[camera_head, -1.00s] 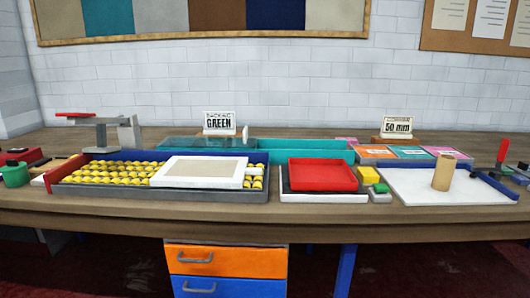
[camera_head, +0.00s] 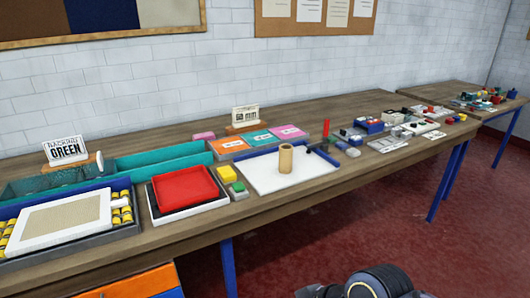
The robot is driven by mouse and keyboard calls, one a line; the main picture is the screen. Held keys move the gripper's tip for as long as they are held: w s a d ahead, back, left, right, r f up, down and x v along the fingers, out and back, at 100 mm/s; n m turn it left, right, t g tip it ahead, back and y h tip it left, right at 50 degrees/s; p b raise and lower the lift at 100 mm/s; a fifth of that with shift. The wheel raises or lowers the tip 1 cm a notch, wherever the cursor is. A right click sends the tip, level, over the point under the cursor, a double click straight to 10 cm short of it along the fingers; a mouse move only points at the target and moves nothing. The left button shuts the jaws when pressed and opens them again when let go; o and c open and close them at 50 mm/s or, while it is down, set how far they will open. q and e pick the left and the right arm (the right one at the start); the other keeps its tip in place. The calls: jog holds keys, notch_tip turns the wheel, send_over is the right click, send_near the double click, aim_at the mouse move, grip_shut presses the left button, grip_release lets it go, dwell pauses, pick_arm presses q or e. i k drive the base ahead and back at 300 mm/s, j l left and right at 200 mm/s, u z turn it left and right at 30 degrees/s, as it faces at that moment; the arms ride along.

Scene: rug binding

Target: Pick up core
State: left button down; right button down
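The core (camera_head: 286,158) is a tan cardboard tube. It stands upright on a white board (camera_head: 262,176) with a blue edge strip along its back and right side, on the wooden workbench. Nothing touches the core. A dark rounded part of my own arm shows at the bottom of the head view, right of centre and well below the bench. Neither gripper's fingers can be seen.
Colored cards (camera_head: 257,138) lie behind. Small items crowd the bench to the right. The bench's front edge is clear.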

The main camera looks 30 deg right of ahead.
aim_at(286, 151)
jog(key=i+l, duration=0.2)
jog(key=l, duration=0.15)
jog(key=i+l+u, duration=0.1)
jog(key=l, duration=0.25)
jog(key=i+l+u, duration=0.1)
jog(key=i+l, duration=0.3)
jog(key=l, duration=0.35)
jog(key=i+l+u, duration=0.1)
jog(key=l, duration=0.3)
jog(key=i+l, duration=0.2)
jog(key=l, duration=0.15)
jog(key=u, duration=0.05)
